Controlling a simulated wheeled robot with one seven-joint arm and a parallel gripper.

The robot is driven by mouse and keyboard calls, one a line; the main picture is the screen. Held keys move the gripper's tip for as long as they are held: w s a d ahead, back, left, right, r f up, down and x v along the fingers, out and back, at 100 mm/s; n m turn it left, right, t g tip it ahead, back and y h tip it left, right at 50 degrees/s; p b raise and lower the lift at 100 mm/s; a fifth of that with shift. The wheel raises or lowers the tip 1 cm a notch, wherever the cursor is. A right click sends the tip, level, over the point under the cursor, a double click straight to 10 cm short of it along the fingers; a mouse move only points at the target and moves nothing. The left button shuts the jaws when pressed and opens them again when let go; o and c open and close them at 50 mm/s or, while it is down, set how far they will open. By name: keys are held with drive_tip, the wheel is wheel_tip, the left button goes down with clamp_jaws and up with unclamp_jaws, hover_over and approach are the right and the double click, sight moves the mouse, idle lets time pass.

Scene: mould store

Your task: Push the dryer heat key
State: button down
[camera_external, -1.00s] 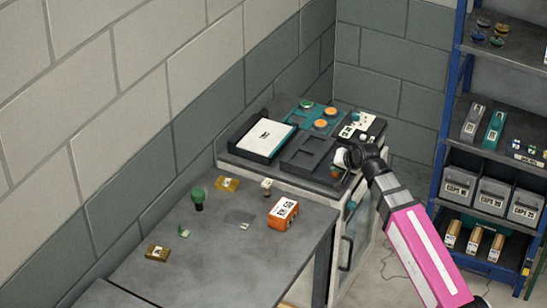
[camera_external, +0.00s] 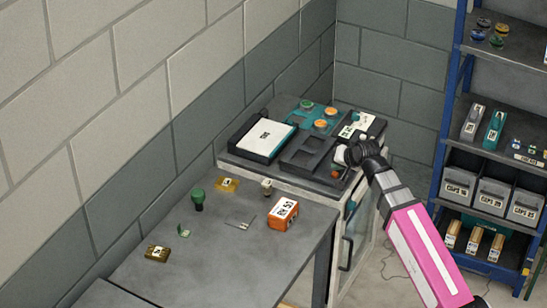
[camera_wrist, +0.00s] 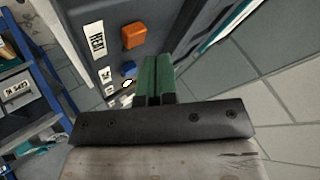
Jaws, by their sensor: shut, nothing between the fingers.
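The wrist view shows an orange square key (camera_wrist: 134,35) on a dark grey panel (camera_wrist: 122,12), beside a white label reading HEAT (camera_wrist: 98,38). A smaller blue key (camera_wrist: 128,69) sits lower on the panel, next to another white label (camera_wrist: 106,75). My gripper (camera_wrist: 157,62) has green fingers, shut together and empty. Their tips appear just right of and below the orange key, with a gap between them in the picture. In the external view my gripper (camera_external: 345,155) is at the right front of the cabinet top; its fingertips and the heat key cannot be made out there.
The cabinet top holds a white-topped tray (camera_external: 265,138), a dark recessed tray (camera_external: 308,153) and a teal panel with round orange pieces (camera_external: 325,125). A grey table (camera_external: 220,265) with an orange box (camera_external: 283,213) stands left. A blue shelf rack (camera_external: 449,110) stands right.

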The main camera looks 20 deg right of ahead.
sight(337, 173)
drive_tip(key=shift+r, duration=0.2)
drive_tip(key=shift+r, duration=2.95)
